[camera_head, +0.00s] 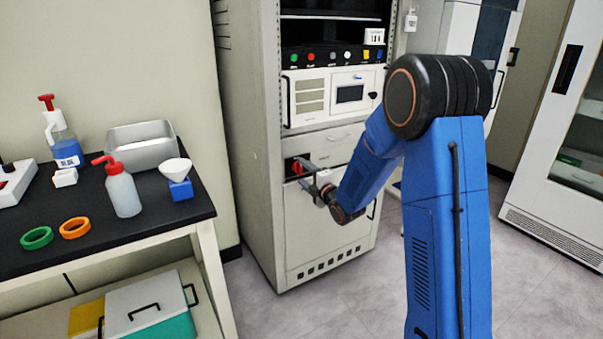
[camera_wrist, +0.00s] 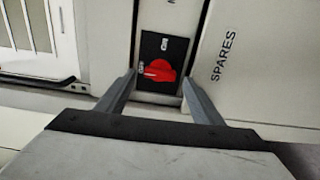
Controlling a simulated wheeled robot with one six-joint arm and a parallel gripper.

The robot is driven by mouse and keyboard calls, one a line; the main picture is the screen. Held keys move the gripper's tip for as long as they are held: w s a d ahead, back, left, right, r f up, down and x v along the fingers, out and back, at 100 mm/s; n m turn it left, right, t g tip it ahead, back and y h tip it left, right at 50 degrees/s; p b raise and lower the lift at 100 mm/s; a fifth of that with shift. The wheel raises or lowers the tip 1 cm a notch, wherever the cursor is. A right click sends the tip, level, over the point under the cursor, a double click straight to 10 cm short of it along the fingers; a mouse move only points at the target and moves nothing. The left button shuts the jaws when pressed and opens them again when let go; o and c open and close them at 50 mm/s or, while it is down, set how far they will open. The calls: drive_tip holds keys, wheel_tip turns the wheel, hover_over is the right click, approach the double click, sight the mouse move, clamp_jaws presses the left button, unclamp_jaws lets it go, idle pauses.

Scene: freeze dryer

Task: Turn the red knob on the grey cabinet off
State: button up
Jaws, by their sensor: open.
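The red knob (camera_wrist: 160,71) sits on a black plate (camera_wrist: 163,46) with small white labels, in the wrist view's upper middle. The lettering on the labels is too small to read. The knob also shows in the head view (camera_head: 296,168) on the front of the grey cabinet (camera_head: 258,150). My gripper (camera_wrist: 158,82) is open, with one finger on each side of the knob in the wrist view. In the head view my gripper (camera_head: 303,172) is in front of the plate and partly covers it. I cannot tell whether the fingers touch the knob.
A panel marked SPARES (camera_wrist: 235,60) lies right of the knob in the wrist view. A black-topped bench (camera_head: 100,195) with bottles, tape rings and a metal tray (camera_head: 141,148) stands left of the cabinet. A white glass-door unit (camera_head: 560,100) is at right. The floor before the cabinet is clear.

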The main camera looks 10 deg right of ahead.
drive_tip(key=v, duration=1.5)
drive_tip(key=shift+s, duration=0.15)
drive_tip(key=shift+d, duration=0.1)
drive_tip(key=s+d+r+m+g+h, duration=0.2)
drive_tip(key=s+m+g+h, duration=0.1)
drive_tip(key=s+m, duration=0.45)
drive_tip(key=s+d+r+m+g+h, duration=0.2)
drive_tip(key=s+d+m+g+h, duration=0.1)
drive_tip(key=s+m, duration=0.4)
drive_tip(key=s+a+m+g, duration=0.3)
drive_tip(key=s+m+g, duration=0.3)
drive_tip(key=s, duration=1.9)
drive_tip(key=shift+s+r+m, duration=0.15)
drive_tip(key=shift+s+m, duration=0.1)
drive_tip(key=shift+m, duration=0.4)
